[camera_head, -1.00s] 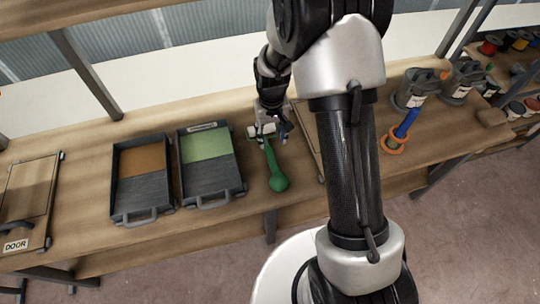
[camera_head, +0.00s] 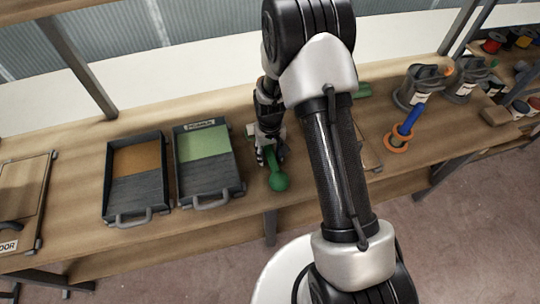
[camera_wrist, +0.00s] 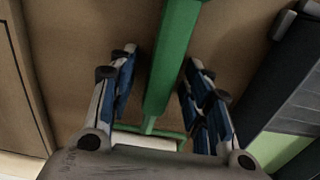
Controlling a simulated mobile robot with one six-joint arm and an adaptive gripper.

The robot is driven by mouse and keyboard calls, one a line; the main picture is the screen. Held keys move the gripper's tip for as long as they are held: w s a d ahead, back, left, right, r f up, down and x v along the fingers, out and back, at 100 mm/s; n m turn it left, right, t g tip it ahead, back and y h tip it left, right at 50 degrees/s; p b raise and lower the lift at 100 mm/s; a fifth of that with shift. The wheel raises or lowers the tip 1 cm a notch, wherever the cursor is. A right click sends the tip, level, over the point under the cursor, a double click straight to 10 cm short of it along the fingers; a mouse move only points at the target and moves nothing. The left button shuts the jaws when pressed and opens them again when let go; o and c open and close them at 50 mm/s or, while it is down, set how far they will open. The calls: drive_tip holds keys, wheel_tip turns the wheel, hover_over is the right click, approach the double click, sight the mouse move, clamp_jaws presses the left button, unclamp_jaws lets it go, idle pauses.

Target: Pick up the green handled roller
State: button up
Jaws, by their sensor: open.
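In the wrist view my gripper (camera_wrist: 157,85) is open, with a finger on each side of the handle and visible gaps between. I cannot tell the exact height of the fingertips above the bench.
Two dark paint trays stand to the left, one with orange paint (camera_head: 139,159) and one with green (camera_head: 203,144). A panel marked DOOR (camera_head: 22,190) lies at far left.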

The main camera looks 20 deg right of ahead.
drive_tip(key=shift+r, duration=0.1)
drive_tip(key=shift+c, duration=0.5)
clamp_jaws()
